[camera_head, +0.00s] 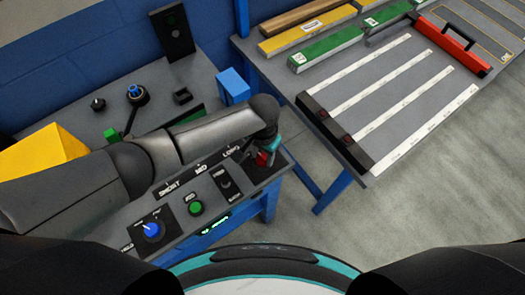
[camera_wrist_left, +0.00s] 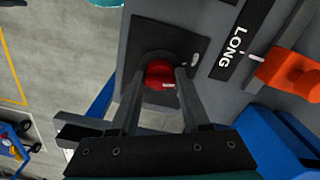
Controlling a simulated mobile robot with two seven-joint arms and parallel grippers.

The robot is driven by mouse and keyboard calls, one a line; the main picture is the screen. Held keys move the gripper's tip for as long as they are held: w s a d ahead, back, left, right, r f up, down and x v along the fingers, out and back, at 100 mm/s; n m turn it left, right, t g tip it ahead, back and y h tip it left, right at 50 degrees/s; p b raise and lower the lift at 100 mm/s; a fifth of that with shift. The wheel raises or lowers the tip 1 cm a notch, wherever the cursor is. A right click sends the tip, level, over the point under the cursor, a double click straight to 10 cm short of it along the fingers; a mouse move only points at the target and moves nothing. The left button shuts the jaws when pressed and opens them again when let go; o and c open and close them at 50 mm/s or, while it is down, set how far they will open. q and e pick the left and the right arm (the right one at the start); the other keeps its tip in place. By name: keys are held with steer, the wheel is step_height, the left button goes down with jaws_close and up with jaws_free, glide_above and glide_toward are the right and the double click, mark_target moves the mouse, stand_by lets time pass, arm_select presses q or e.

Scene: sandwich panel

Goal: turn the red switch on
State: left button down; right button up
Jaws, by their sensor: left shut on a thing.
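The red switch (camera_wrist_left: 160,74) is a round red knob on a dark square plate (camera_wrist_left: 148,40) in the left wrist view. It sits between the two dark fingers of my left gripper (camera_wrist_left: 160,88), which is shut on it. In the head view the red switch (camera_head: 262,158) shows as a small red patch at the right end of the grey panel (camera_head: 222,200), partly hidden by my left gripper (camera_head: 266,153). The lettering on the plate is too small to read. My right gripper does not show.
The panel has a blue knob (camera_head: 153,230) and a green button (camera_head: 195,208). An orange-red control (camera_wrist_left: 290,72) sits by the LONG label. A blue box (camera_head: 233,86) stands behind my left wrist. A separate table (camera_head: 345,82) with strips stands at right.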

mark_target(263, 156)
arm_select(q)
steer(key=m+p, duration=0.1)
steer(key=m, duration=0.3)
steer(key=shift+m, duration=0.3)
steer(key=shift+m+p, duration=0.55)
steer(key=shift+m, duration=1.75)
steer(key=shift+c, duration=1.9)
jaws_free()
step_height(263, 156, up, 15)
steer(key=p, duration=0.2)
steer(key=shift+p, duration=0.4)
